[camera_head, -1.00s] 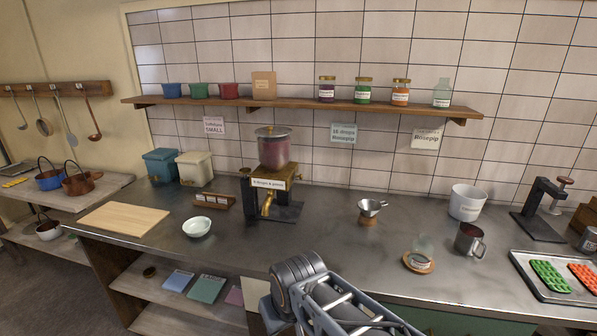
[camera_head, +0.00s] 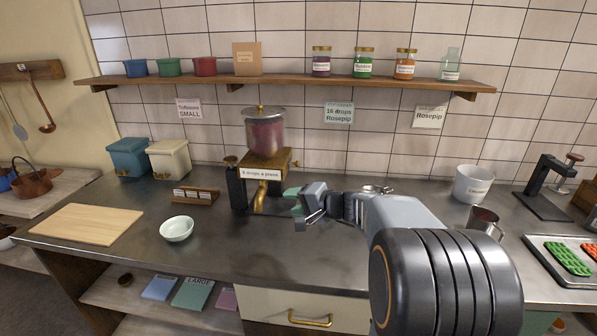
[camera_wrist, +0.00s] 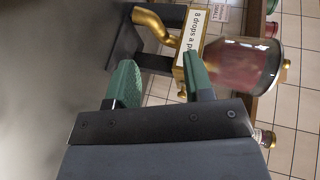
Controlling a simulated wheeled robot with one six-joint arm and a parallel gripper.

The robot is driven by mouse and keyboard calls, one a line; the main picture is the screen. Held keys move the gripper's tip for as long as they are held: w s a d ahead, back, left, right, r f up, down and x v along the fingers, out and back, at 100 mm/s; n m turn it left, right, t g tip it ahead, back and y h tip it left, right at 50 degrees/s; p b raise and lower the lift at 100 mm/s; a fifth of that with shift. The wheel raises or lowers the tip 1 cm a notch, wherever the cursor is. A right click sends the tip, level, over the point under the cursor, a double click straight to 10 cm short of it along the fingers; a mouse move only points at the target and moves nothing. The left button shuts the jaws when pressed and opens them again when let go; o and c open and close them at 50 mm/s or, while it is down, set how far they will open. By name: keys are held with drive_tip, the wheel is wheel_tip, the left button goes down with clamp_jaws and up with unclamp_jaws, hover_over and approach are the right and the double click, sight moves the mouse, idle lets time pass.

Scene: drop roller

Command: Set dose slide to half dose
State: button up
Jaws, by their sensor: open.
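The drop machine stands on the steel counter, with a brass body (camera_head: 268,161), a clear hopper (camera_head: 265,133) of dark red contents and a curved brass spout (camera_head: 259,199). Its front label (camera_head: 260,173) reads "8 drops a piece"; the label (camera_wrist: 195,31) also shows in the wrist view. My gripper (camera_head: 297,206) is just right of the spout, below the brass body. In the wrist view my gripper (camera_wrist: 160,76) has its green-padded fingers apart, with nothing held between them. One finger overlaps the brass body there; contact cannot be told. I cannot clearly make out the dose slide.
A white bowl (camera_head: 177,229), a small card rack (camera_head: 193,196) and a cutting board (camera_head: 87,224) lie to the left. A metal cup (camera_head: 483,221) and a white bucket (camera_head: 473,184) stand right. A shelf (camera_head: 292,83) with jars runs above. My arm hides part of the counter.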

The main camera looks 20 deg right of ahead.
sight(294, 163)
drive_tip(key=w+d+m+t+h, duration=0.3)
drive_tip(key=w+d+m+t, duration=0.25)
drive_tip(key=d, duration=0.65)
drive_tip(key=p+x, duration=0.2)
drive_tip(key=x, duration=1.1)
drive_tip(key=shift+w+r+h+p, duration=0.25)
drive_tip(key=shift+r+h+p, duration=0.05)
drive_tip(key=shift+p, duration=0.1)
drive_tip(key=shift+c, duration=0.4)
clamp_jaws()
